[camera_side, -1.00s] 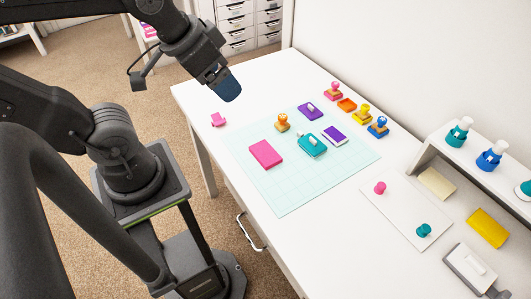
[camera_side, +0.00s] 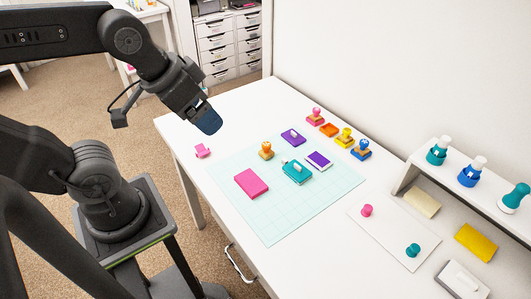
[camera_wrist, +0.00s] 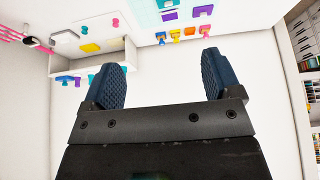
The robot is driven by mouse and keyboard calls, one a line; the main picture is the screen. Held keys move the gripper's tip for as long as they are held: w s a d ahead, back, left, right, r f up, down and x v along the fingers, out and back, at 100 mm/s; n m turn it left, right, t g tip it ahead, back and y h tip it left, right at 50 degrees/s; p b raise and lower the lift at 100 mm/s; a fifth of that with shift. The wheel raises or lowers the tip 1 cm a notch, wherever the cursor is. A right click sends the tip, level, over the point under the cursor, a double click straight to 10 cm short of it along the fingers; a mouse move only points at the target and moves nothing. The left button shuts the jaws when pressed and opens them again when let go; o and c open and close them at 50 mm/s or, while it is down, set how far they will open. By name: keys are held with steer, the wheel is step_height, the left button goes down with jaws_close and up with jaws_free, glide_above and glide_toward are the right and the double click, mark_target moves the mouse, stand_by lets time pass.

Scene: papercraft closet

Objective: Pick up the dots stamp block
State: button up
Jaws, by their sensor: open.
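Several stamp blocks with round knobs stand on the white table. One with an orange knob (camera_side: 266,150) stands on the pale mat (camera_side: 273,226). A pink one (camera_side: 315,115), a yellow one (camera_side: 344,137) and a blue one (camera_side: 361,149) stand in a row near the wall. I cannot tell which bears dots; their undersides are hidden. My gripper (camera_side: 209,122) is above the table's far left part, clear of all stamps. In the wrist view my gripper (camera_wrist: 160,75) shows its two blue fingers wide apart with nothing between them. The yellow stamp (camera_wrist: 175,35) and blue stamp (camera_wrist: 160,38) also show there.
A pink block (camera_side: 250,183), a teal ink pad (camera_side: 296,173) and purple pads (camera_side: 319,160) lie on or by the mat. A small pink item (camera_side: 203,151) lies at left.

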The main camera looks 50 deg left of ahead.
stand_by(0.3)
steer(key=shift+c, duration=1.1)
